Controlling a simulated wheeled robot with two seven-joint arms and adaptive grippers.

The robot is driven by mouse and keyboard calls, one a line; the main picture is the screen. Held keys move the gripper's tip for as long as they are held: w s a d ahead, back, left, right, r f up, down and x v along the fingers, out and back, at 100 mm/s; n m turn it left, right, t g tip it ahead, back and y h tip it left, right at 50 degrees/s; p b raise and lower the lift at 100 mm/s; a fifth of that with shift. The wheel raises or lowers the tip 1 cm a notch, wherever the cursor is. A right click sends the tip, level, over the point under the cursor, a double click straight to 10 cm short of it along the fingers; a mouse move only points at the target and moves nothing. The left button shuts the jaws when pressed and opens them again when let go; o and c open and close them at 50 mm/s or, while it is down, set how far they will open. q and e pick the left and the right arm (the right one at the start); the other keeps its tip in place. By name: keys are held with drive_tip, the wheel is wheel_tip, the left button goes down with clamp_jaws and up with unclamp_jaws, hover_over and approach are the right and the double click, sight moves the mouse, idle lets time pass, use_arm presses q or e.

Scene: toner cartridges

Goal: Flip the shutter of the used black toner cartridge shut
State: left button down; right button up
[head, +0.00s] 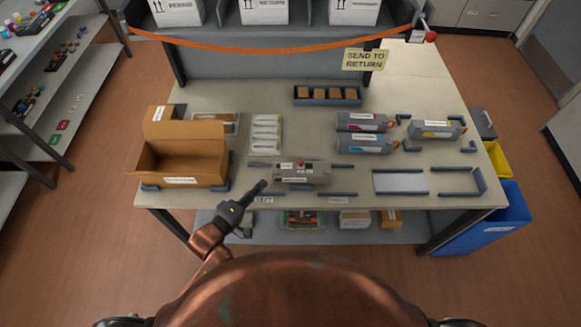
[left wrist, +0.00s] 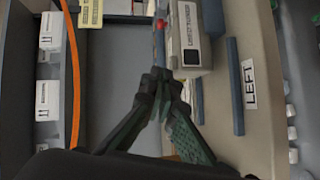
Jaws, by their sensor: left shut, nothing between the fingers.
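The used black toner cartridge (head: 318,175) is a grey box with white labels and a small red part (head: 300,163) on top. It lies near the front middle of the table, between dark rails. In the left wrist view the cartridge (left wrist: 188,45) is at the top, with the red part (left wrist: 161,24) on its left edge. I cannot make out whether its shutter is open. My left gripper (head: 262,185) is shut and empty, just left of the cartridge's left end. In the left wrist view its fingertips (left wrist: 160,74) are close to the cartridge; contact is unclear. My right gripper is out of view.
An open cardboard box (head: 180,163) stands on the left. Magenta (head: 362,122), cyan (head: 366,143) and yellow (head: 436,130) cartridges lie to the right. A tray of brown blocks (head: 327,96) is behind. An empty white framed area (head: 400,181) is at the front right.

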sight(291, 172)
use_arm(q)
drive_tip(key=shift+d+r, duration=0.25)
drive_tip(key=shift+d, duration=0.1)
drive_tip(key=x, duration=0.9)
drive_tip(key=shift+w+d, duration=0.15)
drive_tip(key=shift+w, duration=0.1)
drive_tip(key=d, duration=0.3)
drive_tip(key=shift+w+d+f, duration=0.1)
drive_tip(key=shift+w+f, duration=0.25)
drive_tip(key=shift+w, duration=0.05)
drive_tip(key=shift+w+d+f, duration=0.1)
drive_tip(key=shift+d, duration=0.4)
